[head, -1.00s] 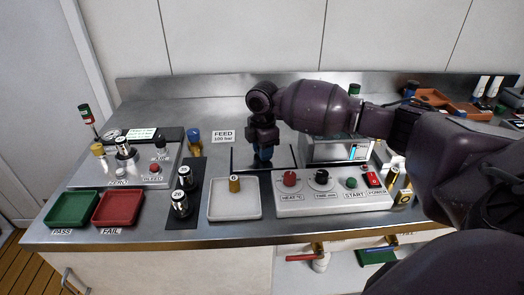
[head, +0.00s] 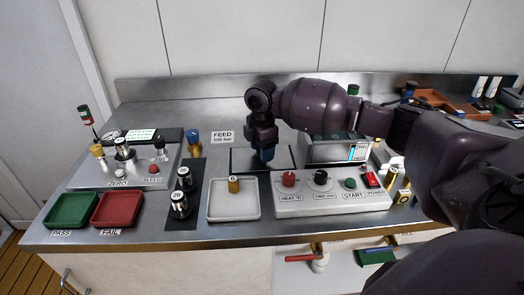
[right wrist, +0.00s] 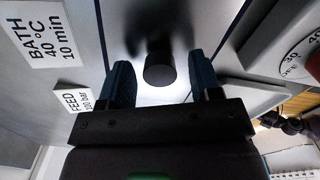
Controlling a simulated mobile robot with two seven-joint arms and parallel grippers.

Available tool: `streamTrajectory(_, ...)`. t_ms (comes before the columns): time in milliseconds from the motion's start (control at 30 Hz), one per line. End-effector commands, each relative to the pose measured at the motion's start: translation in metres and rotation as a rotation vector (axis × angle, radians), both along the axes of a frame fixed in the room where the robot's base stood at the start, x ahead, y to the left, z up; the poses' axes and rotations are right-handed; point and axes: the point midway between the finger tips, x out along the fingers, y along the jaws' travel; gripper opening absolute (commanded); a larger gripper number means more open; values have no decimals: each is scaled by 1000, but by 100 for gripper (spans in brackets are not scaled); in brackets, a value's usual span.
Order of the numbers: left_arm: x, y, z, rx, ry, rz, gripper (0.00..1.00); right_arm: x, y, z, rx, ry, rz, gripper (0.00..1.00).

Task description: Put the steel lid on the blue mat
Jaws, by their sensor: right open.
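The steel lid (head: 245,164) is a flat grey plate lying on the dark blue mat (head: 231,162), whose edges show as a dark border around it. In the right wrist view a black knob (right wrist: 160,66) stands up from the lid. My right gripper (head: 266,155) is right above the lid, pointing down. In the right wrist view my right gripper (right wrist: 158,85) is open, with one blue finger on each side of the knob and a gap to each. The gripper hides part of the lid in the head view. My left gripper is not in view.
The bath box (head: 335,148) stands right of the mat, under my right forearm. In front are a control panel (head: 335,193) with knobs and a white tray (head: 220,208) holding a brass piece. A FEED sign (head: 223,136) stands behind left. The bench left of the mat is partly clear.

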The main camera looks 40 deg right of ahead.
Motion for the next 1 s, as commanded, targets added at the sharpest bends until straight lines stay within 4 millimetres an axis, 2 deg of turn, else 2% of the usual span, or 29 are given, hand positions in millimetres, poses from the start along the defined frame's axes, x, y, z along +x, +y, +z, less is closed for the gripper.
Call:
streamTrajectory(300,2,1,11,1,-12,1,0,1,0,63,1,-7,0,58)
streamTrajectory(500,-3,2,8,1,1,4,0,0,0,95,0,-4,0,58)
streamTrajectory(700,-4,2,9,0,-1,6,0,1,0,111,-1,-4,0,58)
streamTrajectory(1000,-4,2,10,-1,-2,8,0,0,0,113,0,-2,0,58)
